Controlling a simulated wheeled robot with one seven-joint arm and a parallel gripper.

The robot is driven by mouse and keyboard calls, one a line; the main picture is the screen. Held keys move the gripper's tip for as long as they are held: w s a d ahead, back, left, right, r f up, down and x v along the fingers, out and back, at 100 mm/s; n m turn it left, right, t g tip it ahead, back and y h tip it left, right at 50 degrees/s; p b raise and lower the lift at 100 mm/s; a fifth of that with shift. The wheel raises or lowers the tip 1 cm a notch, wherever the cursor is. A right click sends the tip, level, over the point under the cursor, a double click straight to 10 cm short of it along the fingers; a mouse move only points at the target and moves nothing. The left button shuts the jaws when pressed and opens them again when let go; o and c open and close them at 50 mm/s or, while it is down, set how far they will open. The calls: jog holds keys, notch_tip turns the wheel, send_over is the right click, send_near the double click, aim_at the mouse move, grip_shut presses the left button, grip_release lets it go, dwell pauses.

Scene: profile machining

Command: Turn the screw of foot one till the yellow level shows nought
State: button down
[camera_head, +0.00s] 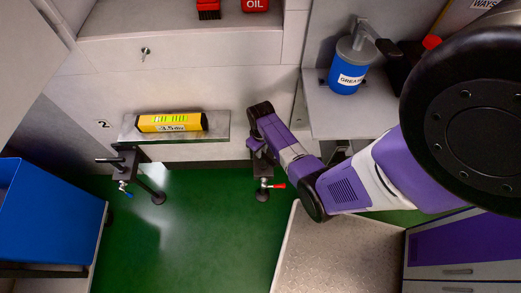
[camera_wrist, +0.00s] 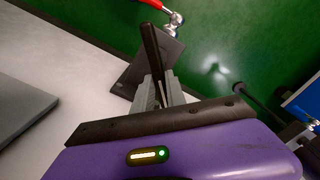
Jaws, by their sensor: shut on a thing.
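The yellow level (camera_head: 165,124) lies on a grey plate (camera_head: 222,125) in the head view; its greenish vials show, but the reading is too small to tell. The right-hand foot (camera_head: 263,186), with a red lever (camera_head: 277,186), is partly hidden beneath my arm. My gripper (camera_head: 256,149) is at the top of this foot. In the wrist view my gripper (camera_wrist: 162,90) is shut on the dark bar of the screw (camera_wrist: 149,45), above a dark bracket (camera_wrist: 172,48). The red lever (camera_wrist: 155,3) shows at the top edge.
A second foot (camera_head: 124,164), marked 2, has a blue lever at the left. A blue bin (camera_head: 40,215) stands at far left. A blue grease bottle (camera_head: 346,82) stands on a grey shelf at right. Green floor is clear between the feet.

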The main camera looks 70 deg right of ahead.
jog(key=shift+d+m, duration=0.1)
jog(key=shift+m, duration=1)
jog(key=c, duration=1.4)
grip_release()
jog(key=shift+o, duration=0.2)
jog(key=shift+r, duration=0.1)
jog(key=shift+s+r+p, duration=0.1)
jog(key=shift+r+p, duration=0.65)
jog(key=shift+r, duration=3.05)
